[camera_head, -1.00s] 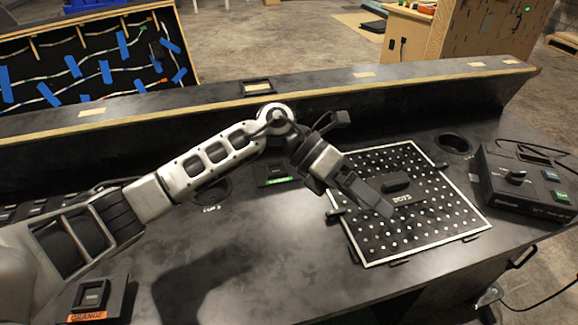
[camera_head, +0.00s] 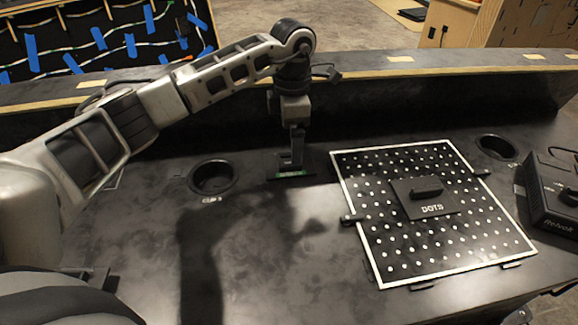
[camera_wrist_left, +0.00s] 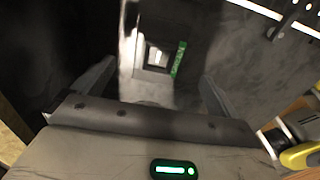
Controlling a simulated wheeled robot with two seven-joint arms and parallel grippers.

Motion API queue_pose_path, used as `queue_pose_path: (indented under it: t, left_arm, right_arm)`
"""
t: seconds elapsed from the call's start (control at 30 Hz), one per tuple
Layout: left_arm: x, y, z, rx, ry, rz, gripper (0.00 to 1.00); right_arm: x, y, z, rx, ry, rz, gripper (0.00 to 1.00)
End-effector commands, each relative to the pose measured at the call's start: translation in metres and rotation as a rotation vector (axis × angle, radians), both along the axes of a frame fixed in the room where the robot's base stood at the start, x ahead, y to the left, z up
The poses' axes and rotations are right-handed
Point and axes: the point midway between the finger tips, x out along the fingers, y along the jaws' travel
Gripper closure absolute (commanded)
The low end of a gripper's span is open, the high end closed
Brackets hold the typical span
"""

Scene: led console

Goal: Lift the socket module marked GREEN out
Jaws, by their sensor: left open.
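The GREEN socket module is a small dark block with a square socket and a green label strip (camera_head: 291,174). It sits on the console top, left of the dotted board. My left gripper (camera_head: 297,148) points down right over it and hides much of it. In the left wrist view, the module (camera_wrist_left: 157,57) lies between and beyond the two spread fingers of my left gripper (camera_wrist_left: 157,74), its green label on the right side. The fingers are open and hold nothing. I cannot tell how far above the module they are. My right gripper is not in view.
A dotted board (camera_head: 385,270) with a DOTS plate and handle lies to the right. A round cup hole (camera_head: 213,178) is to the left, another (camera_head: 497,147) at the right. A dark control box (camera_head: 552,200) stands far right. The raised back ledge (camera_head: 440,72) runs behind.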

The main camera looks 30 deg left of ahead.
Motion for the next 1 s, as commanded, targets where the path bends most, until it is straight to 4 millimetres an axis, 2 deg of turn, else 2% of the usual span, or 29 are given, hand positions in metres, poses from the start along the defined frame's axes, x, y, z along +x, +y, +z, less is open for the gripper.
queue_pose_path:
  t: [0.23,0.5,0.8,0.83,1.0]
  left_arm:
    - [-0.001,0.001,-0.019,-0.001,0.002,0.0,0.02]
    - [-0.003,0.005,-0.056,-0.001,0.0,0.0,0.02]
    - [-0.003,0.005,-0.062,-0.002,-0.001,-0.001,0.02]
    - [-0.003,0.006,-0.062,-0.002,-0.001,-0.001,0.07]
    - [-0.003,0.005,-0.061,-0.001,-0.001,-0.001,0.52]
  right_arm:
    - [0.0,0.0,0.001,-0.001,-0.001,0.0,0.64]
    - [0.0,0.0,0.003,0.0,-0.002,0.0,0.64]
    - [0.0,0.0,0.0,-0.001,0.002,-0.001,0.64]
    - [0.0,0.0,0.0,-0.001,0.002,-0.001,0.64]
    - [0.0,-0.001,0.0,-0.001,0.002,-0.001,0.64]
